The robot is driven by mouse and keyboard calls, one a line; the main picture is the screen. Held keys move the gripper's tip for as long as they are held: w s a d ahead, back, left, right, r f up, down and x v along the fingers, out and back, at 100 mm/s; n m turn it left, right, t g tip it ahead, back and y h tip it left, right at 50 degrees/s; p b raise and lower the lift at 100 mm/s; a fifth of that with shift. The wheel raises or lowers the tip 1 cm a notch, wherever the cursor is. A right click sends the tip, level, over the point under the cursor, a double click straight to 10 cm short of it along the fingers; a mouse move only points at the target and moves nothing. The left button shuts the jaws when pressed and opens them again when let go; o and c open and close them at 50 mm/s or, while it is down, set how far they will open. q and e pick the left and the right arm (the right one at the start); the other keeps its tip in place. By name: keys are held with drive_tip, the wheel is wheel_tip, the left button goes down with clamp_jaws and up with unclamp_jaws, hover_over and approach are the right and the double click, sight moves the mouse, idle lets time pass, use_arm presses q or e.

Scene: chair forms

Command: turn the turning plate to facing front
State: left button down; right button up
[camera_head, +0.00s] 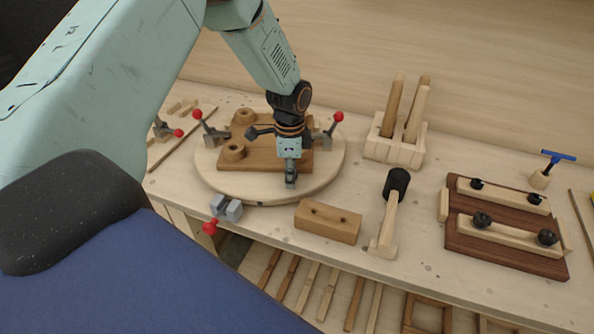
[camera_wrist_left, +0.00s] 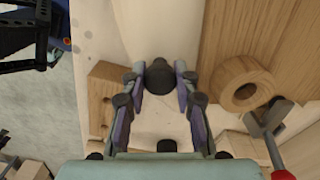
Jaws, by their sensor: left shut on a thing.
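The turning plate (camera_head: 240,188) is a round, pale wooden disc on the bench at the left centre of the head view. A brown wooden board (camera_head: 262,160) with round wooden rings lies on it, with red-knobbed clamps (camera_head: 324,132) at its sides. My left gripper (camera_head: 291,180) is over the plate's near edge, pointing down. In the left wrist view its fingers (camera_wrist_left: 160,82) are shut on a dark round knob (camera_wrist_left: 159,72). The knob's base is partly hidden by the fingers. My right gripper is not in view.
A grey clamp (camera_head: 227,208) is at the bench's front edge, close to the plate. A drilled wooden block (camera_head: 328,221) and a mallet (camera_head: 391,215) lie to the right. Behind them stands a block holding wooden rods (camera_head: 394,148). A dark board (camera_head: 508,229) lies further right.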

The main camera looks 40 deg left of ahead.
sight(267, 189)
use_arm(q)
drive_tip(key=shift+s+a+m+p, duration=0.3)
drive_tip(key=shift+s+a+m, duration=0.1)
drive_tip(key=shift+s, duration=0.2)
drive_tip(key=shift+s+a+m+p, duration=0.3)
drive_tip(key=shift+s+a+m, duration=0.1)
drive_tip(key=shift+s, duration=0.2)
drive_tip(key=shift+s+a+m+p, duration=0.95)
drive_tip(key=shift+s+a+m, duration=0.15)
drive_tip(key=shift+a, duration=0.3)
drive_tip(key=c, duration=1)
unclamp_jaws()
drive_tip(key=shift+r, duration=0.1)
drive_tip(key=shift+r, duration=0.3)
wheel_tip(267, 189, up, 11)
